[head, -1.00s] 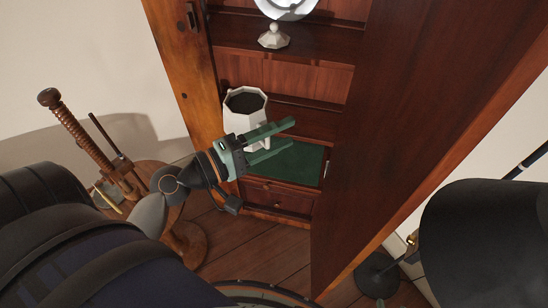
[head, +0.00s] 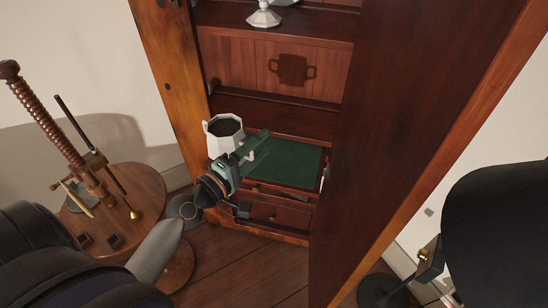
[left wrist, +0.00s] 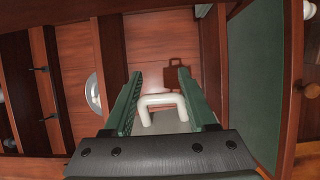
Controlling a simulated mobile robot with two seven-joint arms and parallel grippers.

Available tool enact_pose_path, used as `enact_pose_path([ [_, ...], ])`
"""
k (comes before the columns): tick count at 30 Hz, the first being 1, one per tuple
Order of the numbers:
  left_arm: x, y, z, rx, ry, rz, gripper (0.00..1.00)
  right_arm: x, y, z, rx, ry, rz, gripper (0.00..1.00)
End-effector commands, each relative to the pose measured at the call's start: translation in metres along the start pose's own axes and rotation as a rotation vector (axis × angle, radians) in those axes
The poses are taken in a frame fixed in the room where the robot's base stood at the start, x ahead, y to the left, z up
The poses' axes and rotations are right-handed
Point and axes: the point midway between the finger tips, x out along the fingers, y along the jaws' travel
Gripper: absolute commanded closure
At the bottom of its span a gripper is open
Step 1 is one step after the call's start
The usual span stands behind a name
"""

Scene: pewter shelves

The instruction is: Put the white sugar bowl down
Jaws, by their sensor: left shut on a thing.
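The white sugar bowl (head: 224,138) is faceted, open at the top and dark inside. It is roughly upright at the left side of the cabinet, beside the green surface (head: 290,163). My left gripper (head: 256,145) is shut on the bowl, with its green fingers at the bowl's right side. In the left wrist view, the bowl's white handle (left wrist: 162,100) shows between the fingers (left wrist: 158,98). The bowl's base is hidden behind my gripper, so I cannot tell whether it touches anything. My right gripper is out of view.
A white lid-like piece (head: 264,16) stands on the upper shelf (head: 310,27). A brown door (head: 385,130) stands open on the right. A round wooden table (head: 145,190) with a screw press (head: 50,120) is at the left. The green surface has free room.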

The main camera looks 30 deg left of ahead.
Motion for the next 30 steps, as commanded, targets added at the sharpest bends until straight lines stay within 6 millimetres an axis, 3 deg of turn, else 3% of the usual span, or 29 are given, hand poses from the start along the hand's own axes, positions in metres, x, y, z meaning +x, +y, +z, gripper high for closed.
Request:
enact_pose_path([
  [11, 0.083, -0.036, -0.014, 0.002, -0.001, 0.006, 1.0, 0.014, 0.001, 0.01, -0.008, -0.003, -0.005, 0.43],
  [12, 0.089, -0.051, -0.015, 0.002, -0.002, 0.004, 1.0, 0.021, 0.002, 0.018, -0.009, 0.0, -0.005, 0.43],
  [15, 0.103, -0.069, -0.017, 0.001, -0.002, 0.004, 1.0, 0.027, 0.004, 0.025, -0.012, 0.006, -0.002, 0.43],
  [26, 0.125, -0.092, -0.021, 0.002, -0.001, 0.004, 1.0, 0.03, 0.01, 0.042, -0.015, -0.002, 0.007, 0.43],
  [28, 0.129, -0.104, -0.022, 0.003, -0.001, 0.002, 1.0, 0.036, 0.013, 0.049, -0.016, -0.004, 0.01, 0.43],
  [30, 0.128, -0.119, -0.022, 0.002, -0.001, 0.001, 1.0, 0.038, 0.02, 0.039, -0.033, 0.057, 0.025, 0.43],
])
